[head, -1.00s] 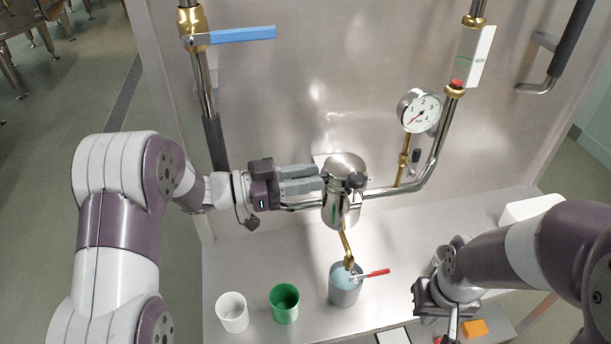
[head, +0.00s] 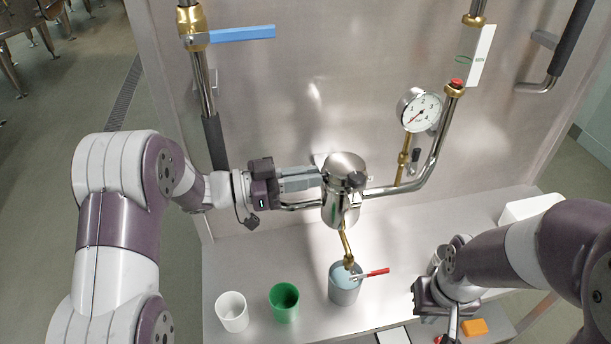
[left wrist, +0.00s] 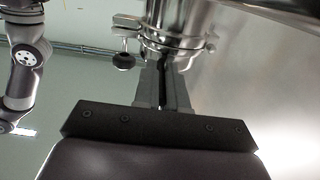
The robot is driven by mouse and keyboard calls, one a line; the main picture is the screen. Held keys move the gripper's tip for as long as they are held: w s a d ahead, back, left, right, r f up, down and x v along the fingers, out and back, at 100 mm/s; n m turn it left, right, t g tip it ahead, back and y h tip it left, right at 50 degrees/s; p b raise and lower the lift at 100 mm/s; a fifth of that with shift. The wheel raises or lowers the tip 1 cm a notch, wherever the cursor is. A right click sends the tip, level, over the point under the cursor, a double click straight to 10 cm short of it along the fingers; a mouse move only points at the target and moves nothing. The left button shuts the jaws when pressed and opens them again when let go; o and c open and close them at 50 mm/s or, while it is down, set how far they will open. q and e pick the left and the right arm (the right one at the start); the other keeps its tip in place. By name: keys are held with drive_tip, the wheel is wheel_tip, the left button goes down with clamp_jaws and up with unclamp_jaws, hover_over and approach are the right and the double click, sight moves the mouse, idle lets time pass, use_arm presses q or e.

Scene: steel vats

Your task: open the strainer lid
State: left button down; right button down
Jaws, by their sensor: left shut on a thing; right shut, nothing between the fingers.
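The steel strainer (head: 338,208) hangs in the pipe run in front of the panel, with its domed lid (head: 343,165) on top. A black clamp knob (head: 356,181) sits at the lid's front right edge. My left gripper (head: 319,180) reaches in from the left and is shut at the lid's side. In the left wrist view its fingers (left wrist: 163,85) close on a narrow dark part just by the steel clamp band (left wrist: 168,42), apparently the lid's handle, mostly hidden. The knob (left wrist: 123,61) is beside the fingers. My right gripper (head: 450,322) is shut and empty, low at right.
A brass drain with a red-handled valve (head: 374,272) hangs below the strainer over a grey cup (head: 345,291). A white cup (head: 232,312) and green cup (head: 284,303) stand on the shelf. A pressure gauge (head: 420,110) and a blue valve lever (head: 243,33) are above.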

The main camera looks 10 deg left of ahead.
idle(0.7)
use_arm(q)
drive_tip(key=shift+r+n+p, duration=0.3)
drive_tip(key=shift+r+p, duration=0.05)
drive_tip(key=shift+p, duration=0.35)
drive_tip(key=shift+w+a+r+n+p, duration=0.15)
drive_tip(key=shift+w+r+n+p, duration=0.3)
drive_tip(key=shift+n+p, duration=0.95)
drive_tip(key=shift+w+a+r+n+p, duration=0.15)
drive_tip(key=shift+w+r+n+p, duration=0.45)
drive_tip(key=shift+p, duration=1.4)
drive_tip(key=shift+w+a+r+n+p, duration=0.2)
drive_tip(key=shift+r+n+p, duration=0.2)
drive_tip(key=shift+n+p, duration=1.05)
drive_tip(key=shift+m, duration=0.25)
drive_tip(key=c, duration=1.2)
unclamp_jaws()
drive_tip(key=shift+f, duration=0.1)
